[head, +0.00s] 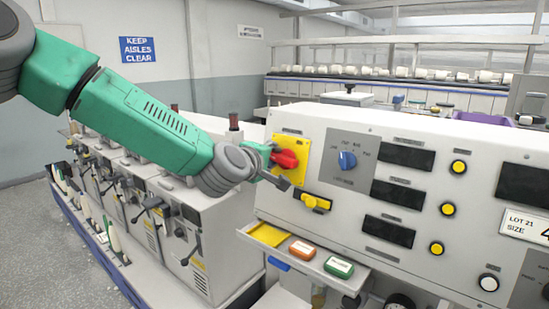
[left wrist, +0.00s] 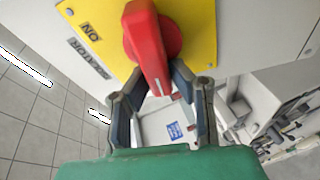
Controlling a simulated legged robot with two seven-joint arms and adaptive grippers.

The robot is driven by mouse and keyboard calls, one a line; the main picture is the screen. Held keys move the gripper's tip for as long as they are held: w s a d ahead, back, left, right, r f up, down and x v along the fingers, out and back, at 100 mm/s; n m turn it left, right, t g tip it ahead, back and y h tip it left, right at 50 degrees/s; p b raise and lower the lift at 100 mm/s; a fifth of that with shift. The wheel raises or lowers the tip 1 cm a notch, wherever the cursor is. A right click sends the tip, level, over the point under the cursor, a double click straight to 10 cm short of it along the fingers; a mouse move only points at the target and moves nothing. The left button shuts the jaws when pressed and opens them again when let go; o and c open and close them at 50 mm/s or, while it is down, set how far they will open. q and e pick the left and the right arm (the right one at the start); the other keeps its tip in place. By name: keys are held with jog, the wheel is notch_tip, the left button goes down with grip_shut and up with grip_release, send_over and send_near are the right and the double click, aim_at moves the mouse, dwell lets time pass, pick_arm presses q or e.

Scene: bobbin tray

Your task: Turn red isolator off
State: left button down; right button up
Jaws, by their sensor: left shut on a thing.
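The red isolator (head: 288,159) is a rotary handle on a yellow plate (head: 291,141), at the left end of the pale console front. In the left wrist view the red handle (left wrist: 148,45) stands out from the yellow plate (left wrist: 201,28), its grip pointing towards my palm. An "ON" label (left wrist: 91,31) shows beside it; no "OFF" label is visible. My left gripper (head: 276,166) is at the handle, coming from the left. In the left wrist view its two fingers (left wrist: 160,84) are shut on the handle, one on each side. My right gripper is out of view.
A blue rotary knob (head: 347,160) is right of the isolator, and a yellow latch-like part (head: 315,202) is just below. Grey machine units (head: 185,235) stand below my arm.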

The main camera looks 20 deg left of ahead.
pick_arm(q)
jog(key=shift+s+f+n, duration=0.15)
jog(key=shift+f+n, duration=0.4)
jog(key=shift+n, duration=0.05)
jog(key=shift+g, duration=0.3)
jog(key=c, duration=1.4)
grip_release()
jog(key=shift+c, duration=0.2)
jog(key=shift+s+a+r, duration=0.1)
jog(key=shift+a+r, duration=0.05)
jog(key=shift+r, duration=0.1)
jog(key=v, duration=1.2)
jog(key=shift+f, duration=0.15)
